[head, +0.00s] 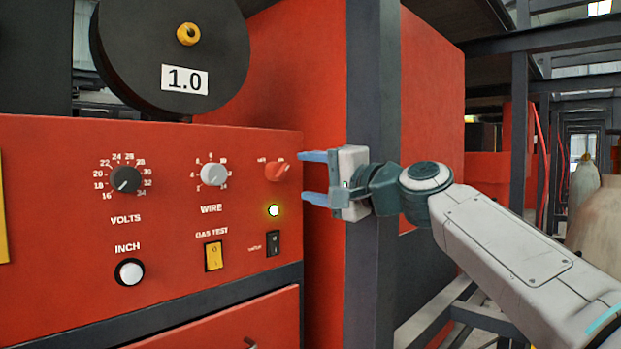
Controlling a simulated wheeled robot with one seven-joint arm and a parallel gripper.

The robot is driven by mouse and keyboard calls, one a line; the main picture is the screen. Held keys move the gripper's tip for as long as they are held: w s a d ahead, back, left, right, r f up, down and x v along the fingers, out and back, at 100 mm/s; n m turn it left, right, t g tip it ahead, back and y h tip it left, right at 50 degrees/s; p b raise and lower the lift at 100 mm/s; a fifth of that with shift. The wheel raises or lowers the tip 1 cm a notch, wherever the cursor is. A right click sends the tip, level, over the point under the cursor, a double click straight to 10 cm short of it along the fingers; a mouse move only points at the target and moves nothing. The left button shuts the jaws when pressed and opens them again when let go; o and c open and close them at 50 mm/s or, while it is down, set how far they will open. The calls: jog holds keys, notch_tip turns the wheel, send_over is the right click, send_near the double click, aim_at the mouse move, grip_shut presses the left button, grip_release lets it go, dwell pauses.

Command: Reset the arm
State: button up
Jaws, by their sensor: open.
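My gripper (306,177) is at the right edge of the red machine's front panel (60,240). Its two blue fingers are apart, one above the other, and point left with nothing between them. In this view the upper fingertip lies close to the red knob (277,171); I cannot tell whether they touch. The arm reaches in from the lower right, with the wrist in front of a dark upright post (372,60).
The panel also has a black volts knob (125,179), a grey wire knob (213,174), a white inch button (129,272), a yellow gas test switch (213,256) and a black switch (273,243). A black spool (130,35) sits above. Pale cylinders (584,190) stand far right.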

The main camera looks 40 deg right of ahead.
jog(key=shift+s+d, duration=0.2)
jog(key=shift+d, duration=0.05)
